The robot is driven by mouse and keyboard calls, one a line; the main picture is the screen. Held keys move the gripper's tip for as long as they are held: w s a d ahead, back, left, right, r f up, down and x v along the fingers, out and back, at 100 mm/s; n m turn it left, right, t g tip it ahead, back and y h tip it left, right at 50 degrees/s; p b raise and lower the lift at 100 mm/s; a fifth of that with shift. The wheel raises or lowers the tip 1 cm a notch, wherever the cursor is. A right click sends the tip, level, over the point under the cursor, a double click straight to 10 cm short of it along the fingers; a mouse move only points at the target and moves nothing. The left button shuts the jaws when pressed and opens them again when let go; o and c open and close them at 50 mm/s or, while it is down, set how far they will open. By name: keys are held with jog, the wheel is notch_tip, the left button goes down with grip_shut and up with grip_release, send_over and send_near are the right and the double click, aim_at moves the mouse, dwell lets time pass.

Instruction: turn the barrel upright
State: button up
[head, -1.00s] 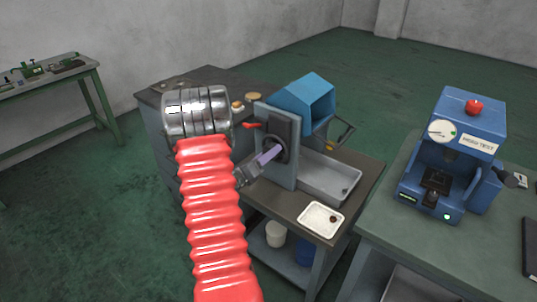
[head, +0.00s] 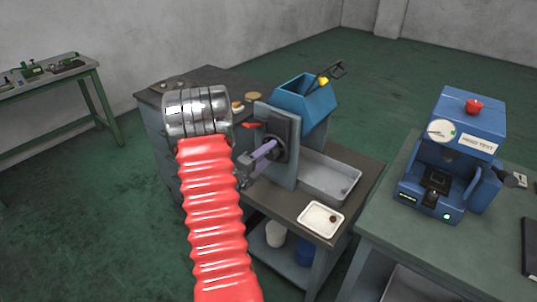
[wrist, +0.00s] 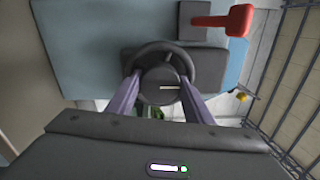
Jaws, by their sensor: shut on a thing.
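The blue faceted barrel (head: 302,101) sits behind the upright grey-blue plate (head: 283,168) of the bench machine. My gripper (head: 270,149) is at the front of the plate. In the wrist view its two purple fingers (wrist: 160,98) are shut on the round dark knob (wrist: 159,86), which has a pale line on it. A dark ring (wrist: 164,49) shows behind the knob.
A red lever (head: 251,125) sticks out left of the plate; it also shows in the wrist view (wrist: 228,20). A grey tray (head: 325,179) and a white dish (head: 321,218) lie on the right of the bench. A blue tester (head: 455,160) stands on the right table.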

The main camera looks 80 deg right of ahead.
jog(key=shift+w+f, duration=0.1)
jog(key=o, duration=1)
jog(key=shift+o, duration=0.2)
jog(key=v, duration=1.3)
jog(key=shift+a, duration=0.4)
jog(key=shift+w, duration=0.15)
